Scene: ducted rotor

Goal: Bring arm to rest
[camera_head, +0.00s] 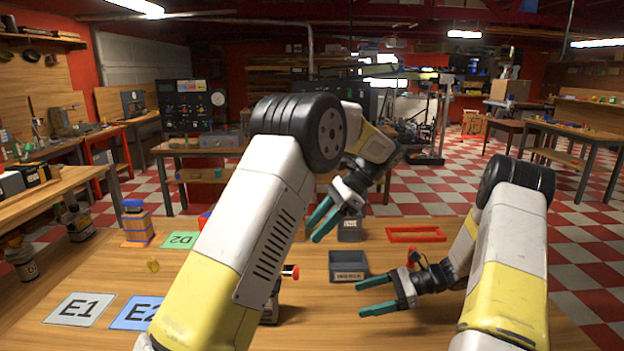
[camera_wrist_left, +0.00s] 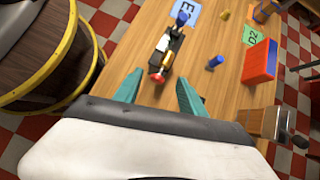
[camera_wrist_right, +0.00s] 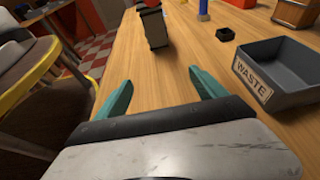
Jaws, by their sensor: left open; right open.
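My left gripper (camera_head: 322,221) is open and empty, held above the workbench (camera_head: 224,332) near its middle. In the left wrist view its teal fingers (camera_wrist_left: 158,92) are spread, with nothing between them. A dark device with a red knob and blue end (camera_wrist_left: 170,48) lies beyond the fingertips. My right gripper (camera_head: 380,296) is open and empty over the right part of the bench, beside the grey WASTE bin (camera_head: 348,266). In the right wrist view its spread fingers (camera_wrist_right: 162,92) have bare wood between them, and the WASTE bin (camera_wrist_right: 285,72) is to their right.
Cards E1 (camera_head: 79,309), E2 (camera_head: 140,313) and D2 (camera_head: 181,240) lie at the left. A wooden block with a blue top (camera_head: 137,222) stands behind them. A red frame (camera_head: 415,234) lies at the back right. My left arm hides part of the bench middle.

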